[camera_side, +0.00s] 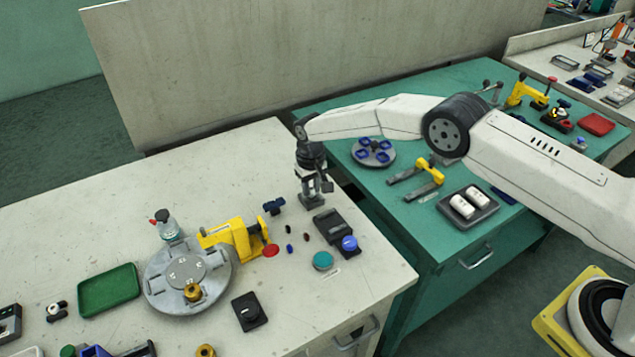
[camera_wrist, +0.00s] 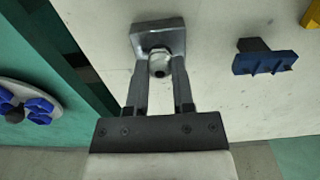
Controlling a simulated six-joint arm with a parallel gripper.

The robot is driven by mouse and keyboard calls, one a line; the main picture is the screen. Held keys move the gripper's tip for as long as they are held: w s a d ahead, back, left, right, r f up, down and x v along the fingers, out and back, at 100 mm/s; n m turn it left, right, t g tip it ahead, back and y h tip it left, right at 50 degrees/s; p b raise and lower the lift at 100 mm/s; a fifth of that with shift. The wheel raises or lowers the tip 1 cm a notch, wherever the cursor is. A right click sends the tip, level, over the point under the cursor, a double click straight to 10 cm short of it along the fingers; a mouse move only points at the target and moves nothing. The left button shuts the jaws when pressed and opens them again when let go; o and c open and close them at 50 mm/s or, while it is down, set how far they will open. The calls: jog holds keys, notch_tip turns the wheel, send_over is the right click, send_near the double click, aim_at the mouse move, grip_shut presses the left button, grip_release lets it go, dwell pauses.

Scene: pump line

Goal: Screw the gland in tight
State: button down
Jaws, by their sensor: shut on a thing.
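My gripper (camera_side: 313,184) points down over the white bench near its back right edge. In the wrist view its two fingers (camera_wrist: 160,68) are shut on a small pale round part with a dark centre, which I take to be the gland (camera_wrist: 160,57). The gland sits at a grey metal block (camera_wrist: 157,27) with a square face, and the block also shows on the bench in the side view (camera_side: 312,202). The fingers hide the gland's sides and its thread, so I cannot tell how deep it sits.
A dark blue bracket (camera_wrist: 264,60) stands to the right of the block in the wrist view. In the side view, a black box (camera_side: 333,225), a yellow clamp (camera_side: 235,238) and a round grey plate (camera_side: 160,287) stand nearer. A green table (camera_side: 425,220) adjoins the bench.

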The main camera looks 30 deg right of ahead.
jog(key=shift+m, duration=3.5)
jog(key=m, duration=0.7)
jog(key=m, duration=0.7)
jog(key=shift+m, duration=0.3)
